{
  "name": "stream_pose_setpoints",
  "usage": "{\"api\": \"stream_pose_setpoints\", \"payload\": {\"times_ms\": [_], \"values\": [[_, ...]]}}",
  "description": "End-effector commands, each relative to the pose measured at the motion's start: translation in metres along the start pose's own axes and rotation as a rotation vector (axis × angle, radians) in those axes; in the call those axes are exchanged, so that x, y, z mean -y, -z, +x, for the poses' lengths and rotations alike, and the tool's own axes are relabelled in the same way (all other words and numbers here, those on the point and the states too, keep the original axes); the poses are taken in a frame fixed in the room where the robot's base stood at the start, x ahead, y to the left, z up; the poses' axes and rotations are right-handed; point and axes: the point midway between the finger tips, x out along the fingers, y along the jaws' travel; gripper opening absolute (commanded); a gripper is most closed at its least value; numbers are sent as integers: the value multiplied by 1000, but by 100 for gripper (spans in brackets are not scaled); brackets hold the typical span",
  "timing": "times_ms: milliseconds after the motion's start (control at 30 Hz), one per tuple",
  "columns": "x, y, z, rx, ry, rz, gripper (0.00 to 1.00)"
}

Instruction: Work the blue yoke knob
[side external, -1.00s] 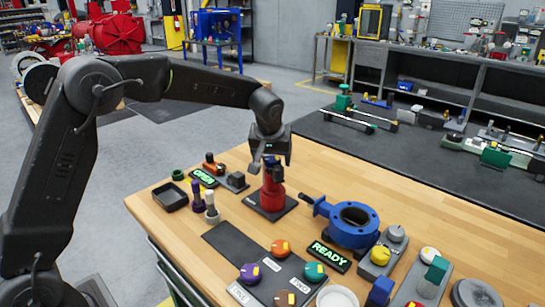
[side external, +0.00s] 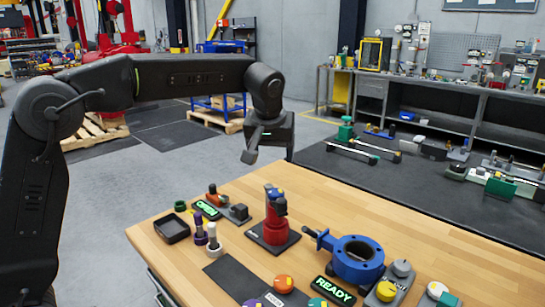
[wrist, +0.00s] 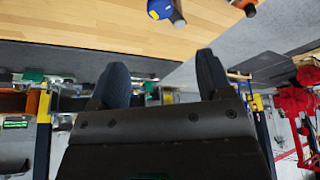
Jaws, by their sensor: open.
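A red actuator post (side external: 276,228) stands upright on a dark square base on the wooden bench in the side view. Small dark blue parts (side external: 275,193) sit at its top, but I cannot tell which one is the yoke knob. My gripper (side external: 270,157) hangs above the post, clear of it, fingers apart and nothing between them. In the wrist view my gripper (wrist: 163,78) also shows two spread, empty fingers.
A blue ring-shaped valve body (side external: 356,266) with a handle stands right of the post. A lit green READY sign (side external: 333,290) is in front of it. A black tray (side external: 172,229), an OPEN sign (side external: 206,210) and small pegs stand left. The bench behind the post is bare.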

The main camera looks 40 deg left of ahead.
Motion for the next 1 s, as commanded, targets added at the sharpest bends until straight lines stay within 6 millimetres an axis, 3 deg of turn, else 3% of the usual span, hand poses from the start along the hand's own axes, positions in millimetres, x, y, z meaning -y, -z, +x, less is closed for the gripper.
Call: {"api": "stream_pose_setpoints", "payload": {"times_ms": [267,700,1000], "values": [[-1,4,1,15,4,-22,72],[-2,54,15,327,68,-343,72],[0,55,20,392,79,-389,72]]}}
